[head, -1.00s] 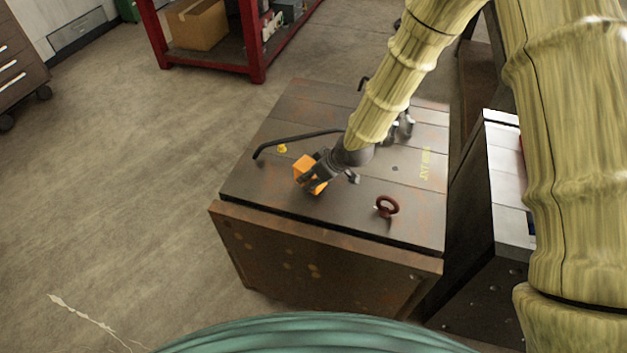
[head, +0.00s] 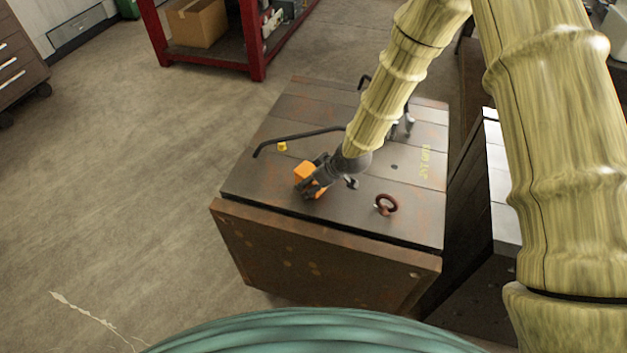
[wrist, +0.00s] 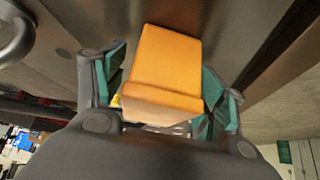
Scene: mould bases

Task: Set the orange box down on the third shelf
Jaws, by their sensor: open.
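The orange box (head: 305,173) is at my gripper, low over or on the top of the rusty mould base; contact with that top cannot be told. In the wrist view the orange box (wrist: 165,70) sits between the two green-padded fingers of my gripper (wrist: 162,88). The fingers are open, with a narrow gap showing beside the box at the right. In the head view my gripper (head: 318,182) comes down from the upper right and partly covers the box. No shelf is clearly marked as the third one.
The mould base (head: 270,190) carries a red eyebolt (head: 386,204), a bent black bar (head: 300,139) and a small yellow piece (head: 282,146). A red shelf unit (head: 257,60) with a cardboard box (head: 198,22) stands at the back. Another dark block (head: 480,190) stands at the right.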

